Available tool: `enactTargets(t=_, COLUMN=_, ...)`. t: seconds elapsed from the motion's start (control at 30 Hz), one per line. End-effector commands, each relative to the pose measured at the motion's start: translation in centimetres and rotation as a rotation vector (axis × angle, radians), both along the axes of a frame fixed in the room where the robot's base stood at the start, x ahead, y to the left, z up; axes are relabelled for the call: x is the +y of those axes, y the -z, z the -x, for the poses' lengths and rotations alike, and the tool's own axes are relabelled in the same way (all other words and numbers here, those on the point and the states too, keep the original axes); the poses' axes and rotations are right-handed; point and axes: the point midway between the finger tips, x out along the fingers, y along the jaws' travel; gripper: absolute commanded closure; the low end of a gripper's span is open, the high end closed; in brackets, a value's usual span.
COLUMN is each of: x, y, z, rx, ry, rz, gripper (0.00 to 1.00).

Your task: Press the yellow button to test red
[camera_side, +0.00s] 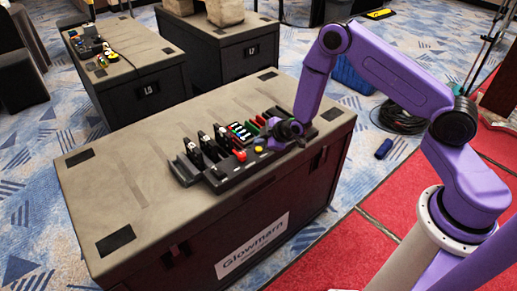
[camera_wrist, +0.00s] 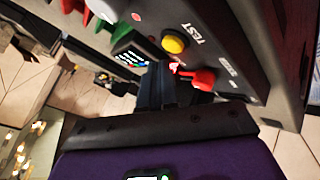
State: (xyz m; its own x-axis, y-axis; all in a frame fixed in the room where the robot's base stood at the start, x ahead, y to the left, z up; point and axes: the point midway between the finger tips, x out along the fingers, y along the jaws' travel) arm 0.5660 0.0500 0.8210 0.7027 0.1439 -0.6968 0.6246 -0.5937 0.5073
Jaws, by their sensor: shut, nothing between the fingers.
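The yellow button (camera_wrist: 173,44) is round and sits beside the word TEST on the black panel (camera_wrist: 238,50) in the wrist view. In the side view the yellow button (camera_side: 258,149) is a small dot at the panel's front. My gripper (camera_wrist: 158,72) is shut and empty; its dark fingers end just below the yellow button in the picture. Whether they touch the panel I cannot tell. In the side view my gripper (camera_side: 280,131) is at the panel's right part, right of the button. A red lever (camera_wrist: 198,78) and a small glowing red light (camera_wrist: 178,68) are right of the fingers.
The panel lies on a large case (camera_side: 130,190) labelled Glowmarn. Several upright slots (camera_side: 192,152) and a red part (camera_side: 240,155) stand left of the button. The case's left top is clear.

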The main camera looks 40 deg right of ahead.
Motion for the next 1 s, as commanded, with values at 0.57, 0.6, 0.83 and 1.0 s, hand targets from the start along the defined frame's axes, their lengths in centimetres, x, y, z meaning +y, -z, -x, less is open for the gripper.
enactTargets(t=0.57, x=0.0, y=0.8, z=0.0, rx=-0.001, ry=-0.001, rz=-0.001, gripper=1.0)
enactTargets(t=0.6, x=0.0, y=0.8, z=0.0, rx=-0.001, ry=-0.001, rz=-0.001, gripper=1.0)
enactTargets(t=0.83, x=0.0, y=0.9, z=0.0, rx=0.0, ry=0.0, rz=0.0, gripper=1.0)
enactTargets(t=1.0, x=0.0, y=1.1, z=0.0, rx=0.0, ry=0.0, rz=0.0, gripper=1.0)
